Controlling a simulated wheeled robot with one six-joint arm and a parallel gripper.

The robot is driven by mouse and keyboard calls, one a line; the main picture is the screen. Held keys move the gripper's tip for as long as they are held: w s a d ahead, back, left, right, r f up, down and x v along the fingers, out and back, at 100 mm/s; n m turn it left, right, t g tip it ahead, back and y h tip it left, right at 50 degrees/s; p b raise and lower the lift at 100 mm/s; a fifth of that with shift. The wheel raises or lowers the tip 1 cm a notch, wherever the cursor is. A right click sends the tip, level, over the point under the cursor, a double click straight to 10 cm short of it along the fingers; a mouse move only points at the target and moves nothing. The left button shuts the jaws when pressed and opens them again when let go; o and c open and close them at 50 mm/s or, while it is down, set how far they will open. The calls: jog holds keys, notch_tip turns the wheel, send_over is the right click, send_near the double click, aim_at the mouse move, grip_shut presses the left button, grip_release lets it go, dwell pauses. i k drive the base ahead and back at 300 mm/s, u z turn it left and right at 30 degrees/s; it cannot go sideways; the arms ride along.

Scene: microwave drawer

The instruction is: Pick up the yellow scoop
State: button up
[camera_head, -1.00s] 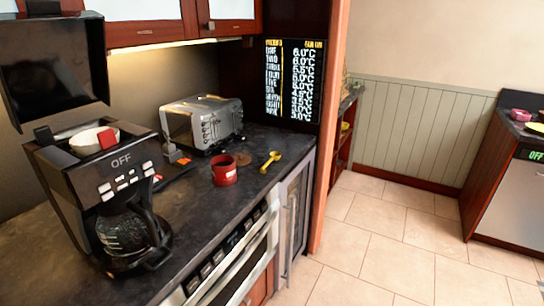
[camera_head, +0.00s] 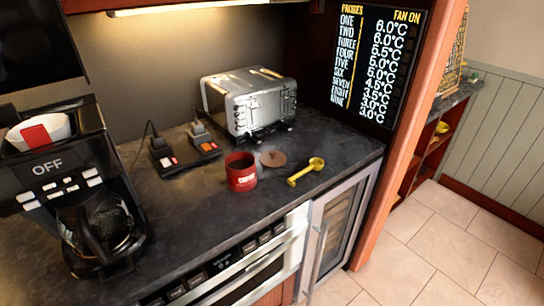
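The yellow scoop (camera_head: 306,172) lies on the dark countertop (camera_head: 193,227), near its right end. Its round bowl points up and to the right, and its handle runs down to the left. It stands clear of the red mug (camera_head: 241,172), which is to its left. A brown round disc (camera_head: 272,158) lies between the mug and the scoop, a little farther back. My gripper is not in view.
A silver toaster (camera_head: 250,103) stands behind the mug. A power strip (camera_head: 185,150) with plugs lies left of it. A black coffee maker (camera_head: 65,190) stands at the left. An oven (camera_head: 240,265) and a glass-door cooler (camera_head: 338,230) are below the counter. Tiled floor (camera_head: 450,250) is open at right.

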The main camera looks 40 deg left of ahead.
aim_at(316, 164)
jog(key=u, duration=1)
jog(key=i, duration=0.9)
jog(key=u, duration=1.05)
